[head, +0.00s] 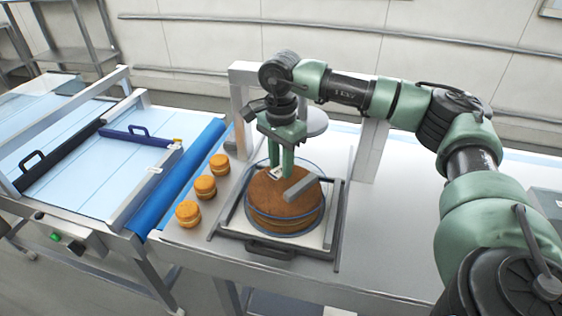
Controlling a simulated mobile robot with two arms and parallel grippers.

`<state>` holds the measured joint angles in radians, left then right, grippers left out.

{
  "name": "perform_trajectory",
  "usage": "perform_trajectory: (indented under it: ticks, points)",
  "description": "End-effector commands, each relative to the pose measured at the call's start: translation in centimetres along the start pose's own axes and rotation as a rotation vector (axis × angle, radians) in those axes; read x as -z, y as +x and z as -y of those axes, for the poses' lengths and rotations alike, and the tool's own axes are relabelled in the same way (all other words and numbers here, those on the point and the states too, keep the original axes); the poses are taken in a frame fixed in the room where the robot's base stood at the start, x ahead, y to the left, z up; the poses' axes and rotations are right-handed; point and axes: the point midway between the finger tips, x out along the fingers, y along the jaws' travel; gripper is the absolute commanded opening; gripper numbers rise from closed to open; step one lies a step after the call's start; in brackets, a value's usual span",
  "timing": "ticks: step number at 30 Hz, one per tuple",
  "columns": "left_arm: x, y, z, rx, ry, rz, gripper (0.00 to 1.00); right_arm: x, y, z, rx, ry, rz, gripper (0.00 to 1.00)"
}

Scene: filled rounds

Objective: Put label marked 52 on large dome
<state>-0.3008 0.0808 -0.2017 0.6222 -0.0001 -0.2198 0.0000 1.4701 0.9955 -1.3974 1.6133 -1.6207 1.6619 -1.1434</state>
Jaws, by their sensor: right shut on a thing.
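The large dome (268,205) is a brown, round, layered thing with a blue ring around it, in the middle of the head view. My right gripper (281,174) points down over the back of its top, with its fingers close together. It is shut on a small white label (273,175) at the fingertips. I cannot read the number on the label, and I cannot tell whether it touches the dome. A grey bar (300,187) lies across the right part of the dome's top. My left gripper is not in view.
The dome stands in a dark-framed tray (228,224) on a grey table. Three small orange-brown rounds (205,187) stand in a row to its left. Farther left is a conveyor with a blue roller (190,180). A grey frame rises behind. The table right of the tray is clear.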

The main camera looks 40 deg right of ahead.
Motion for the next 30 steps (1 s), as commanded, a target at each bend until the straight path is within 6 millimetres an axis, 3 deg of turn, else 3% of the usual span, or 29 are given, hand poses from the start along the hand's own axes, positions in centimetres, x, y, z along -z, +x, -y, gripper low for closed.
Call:
perform_trajectory:
  ticks: [4,30]
  points:
    - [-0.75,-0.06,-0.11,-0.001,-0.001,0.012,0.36,0.0,-0.05,0.01,0.0,0.0,0.0,0.14]
    - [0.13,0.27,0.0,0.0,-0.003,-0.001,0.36,0.01,0.05,0.04,0.0,0.0,0.0,0.14]
